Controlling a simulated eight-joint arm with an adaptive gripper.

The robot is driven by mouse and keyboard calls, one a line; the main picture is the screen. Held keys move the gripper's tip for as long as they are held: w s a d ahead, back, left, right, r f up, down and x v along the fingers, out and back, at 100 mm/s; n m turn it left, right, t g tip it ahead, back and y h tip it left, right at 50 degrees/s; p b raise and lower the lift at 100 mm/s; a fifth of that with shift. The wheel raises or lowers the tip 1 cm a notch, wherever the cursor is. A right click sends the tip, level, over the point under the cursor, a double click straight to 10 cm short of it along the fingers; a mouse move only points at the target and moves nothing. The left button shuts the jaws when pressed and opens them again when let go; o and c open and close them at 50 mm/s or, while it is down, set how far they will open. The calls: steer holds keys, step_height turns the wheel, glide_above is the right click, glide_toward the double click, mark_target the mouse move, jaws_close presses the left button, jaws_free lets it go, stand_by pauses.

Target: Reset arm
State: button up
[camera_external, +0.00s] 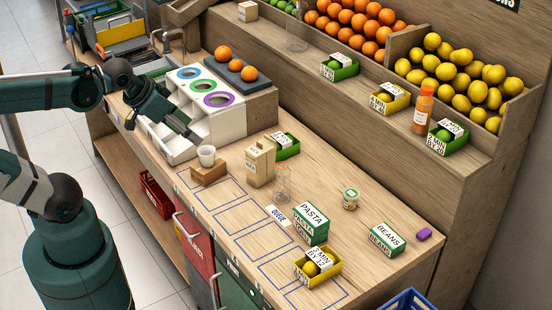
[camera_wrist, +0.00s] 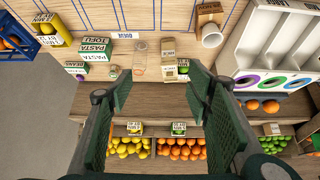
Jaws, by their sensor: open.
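My gripper (camera_external: 178,124) is open and empty. In the external view it is raised in front of the white unit (camera_external: 228,118) with blue, green and purple rings, with its fingers pointing down to the right. In the wrist view the two green fingers of my gripper (camera_wrist: 160,85) are spread wide with nothing between them. The white unit also shows in the wrist view (camera_wrist: 262,52), to the right of the fingers. Whether the fingers touch the unit cannot be told.
A white cup (camera_external: 206,155) on a wooden block (camera_external: 209,173), a carton (camera_external: 259,163) and a clear glass (camera_external: 282,184) stand nearby. Three oranges (camera_external: 235,65) sit behind the unit. Boxes (camera_external: 311,224) stand right. Blue-outlined counter spaces (camera_external: 237,213) are mostly clear.

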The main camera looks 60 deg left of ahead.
steer(key=shift+f, duration=0.1)
steer(key=shift+f+b, duration=1.5)
steer(key=shift+b, duration=0.15)
